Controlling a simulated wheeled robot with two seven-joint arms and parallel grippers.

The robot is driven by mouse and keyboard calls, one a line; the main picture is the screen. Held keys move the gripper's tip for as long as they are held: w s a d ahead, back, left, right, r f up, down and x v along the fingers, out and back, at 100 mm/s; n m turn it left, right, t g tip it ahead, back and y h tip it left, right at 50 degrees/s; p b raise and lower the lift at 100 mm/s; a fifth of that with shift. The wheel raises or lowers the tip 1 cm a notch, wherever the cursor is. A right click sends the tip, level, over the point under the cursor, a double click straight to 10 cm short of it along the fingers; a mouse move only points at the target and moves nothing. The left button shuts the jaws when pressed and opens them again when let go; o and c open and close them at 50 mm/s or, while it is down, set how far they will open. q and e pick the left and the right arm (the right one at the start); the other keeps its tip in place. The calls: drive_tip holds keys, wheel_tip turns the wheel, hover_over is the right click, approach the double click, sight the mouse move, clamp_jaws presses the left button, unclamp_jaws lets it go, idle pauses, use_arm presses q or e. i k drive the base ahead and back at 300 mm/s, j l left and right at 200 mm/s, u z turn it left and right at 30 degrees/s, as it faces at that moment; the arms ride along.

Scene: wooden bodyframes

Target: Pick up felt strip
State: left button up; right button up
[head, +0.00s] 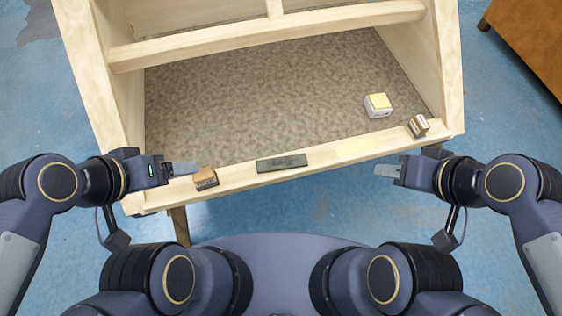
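A dark grey-green flat strip (282,162), which looks like the felt strip, lies on the front wooden rail of the frame, near its middle. My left gripper (184,168) is over the left end of the rail, to the left of the strip and apart from it. My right gripper (386,170) is in front of the rail, to the right of the strip and apart from it. Nothing shows in either gripper.
A small brown box (205,179) sits on the rail close to my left gripper. Another brown box (419,126) is at the rail's right end. A white block with a yellow top (377,106) stands on the carpeted panel (270,95). The wooden frame (270,37) has a raised crossbar behind.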

sight(294, 160)
drive_tip(key=u, duration=0.4)
drive_tip(key=l+u, duration=0.2)
drive_tip(key=u, duration=0.25)
drive_tip(key=l+u, duration=0.2)
drive_tip(key=u, duration=0.25)
drive_tip(key=k+l+u, duration=0.1)
drive_tip(key=u, duration=0.35)
drive_tip(key=l+u, duration=0.2)
drive_tip(key=u, duration=0.3)
drive_tip(key=k+l, duration=0.65)
